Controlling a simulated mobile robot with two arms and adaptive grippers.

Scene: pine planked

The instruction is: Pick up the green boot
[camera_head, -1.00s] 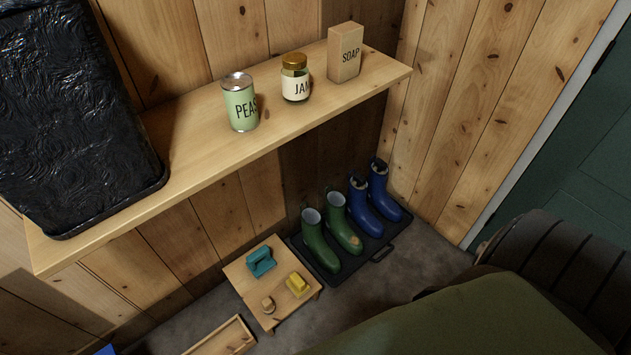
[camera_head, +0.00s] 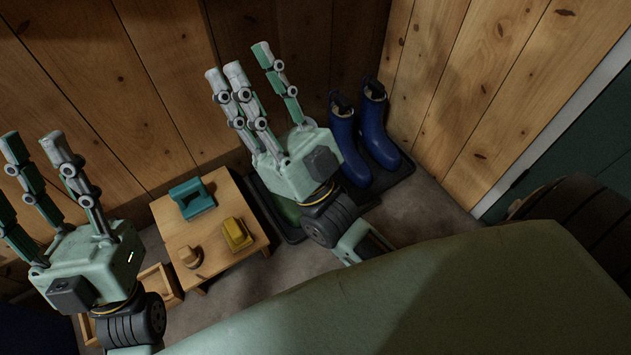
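The green boots (camera_head: 289,211) are almost wholly hidden behind my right gripper; only a bit of green shows beside its palm. My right gripper (camera_head: 246,62) is in front of them in this view, with fingers straight, spread apart and empty. I cannot tell its height above the boots. My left gripper (camera_head: 33,146) is at the left, also open and empty, left of the small table. A pair of blue boots (camera_head: 344,150) stands upright to the right of my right gripper.
The boots stand on a dark tray (camera_head: 395,177) against the plank wall. A small wooden table (camera_head: 214,237) left of it holds a teal object (camera_head: 192,198), a yellow object (camera_head: 236,235) and a small wooden object (camera_head: 190,257). A wooden box (camera_head: 158,283) lies partly behind my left gripper.

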